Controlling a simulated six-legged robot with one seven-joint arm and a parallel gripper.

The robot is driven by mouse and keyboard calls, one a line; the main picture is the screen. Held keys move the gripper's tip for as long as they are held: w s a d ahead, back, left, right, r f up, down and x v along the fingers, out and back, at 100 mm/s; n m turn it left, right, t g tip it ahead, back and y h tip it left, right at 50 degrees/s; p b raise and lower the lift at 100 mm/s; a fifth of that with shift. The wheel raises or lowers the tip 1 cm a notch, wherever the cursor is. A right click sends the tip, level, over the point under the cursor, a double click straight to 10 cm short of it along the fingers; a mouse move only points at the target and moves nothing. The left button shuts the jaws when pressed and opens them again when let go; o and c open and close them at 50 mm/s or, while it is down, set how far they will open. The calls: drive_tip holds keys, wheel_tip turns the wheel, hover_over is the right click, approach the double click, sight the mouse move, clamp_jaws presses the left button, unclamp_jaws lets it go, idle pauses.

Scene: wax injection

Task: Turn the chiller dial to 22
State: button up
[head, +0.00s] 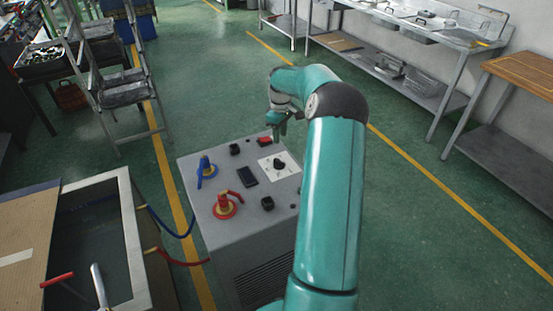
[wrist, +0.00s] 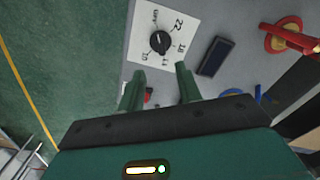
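The chiller (head: 215,240) is a grey box with controls on its top. Its dial is a black knob (wrist: 160,42) on a white square plate (wrist: 138,18) with printed numbers including 22, 18 and 14. The dial plate also shows in the head view (head: 267,165). I cannot tell for sure which number the knob points at. My gripper (wrist: 160,74) is open, its two green fingers apart and empty, over the chiller top. In the wrist view the dial lies beyond the fingertips, not between them. In the head view my gripper (head: 279,128) is above the chiller's far edge.
The chiller top also carries a blue valve handle (head: 207,170), a red valve handle (head: 226,204), a dark display (head: 248,176), a red switch (head: 264,141) and black knobs (head: 267,203). An open tank (head: 132,240) stands left. A steel bench (head: 455,40) is at upper right.

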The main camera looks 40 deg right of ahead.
sight(280, 161)
wheel_tip(280, 161, down, 12)
drive_tip(key=shift+s+f, duration=0.1)
idle(0.4)
clamp_jaws()
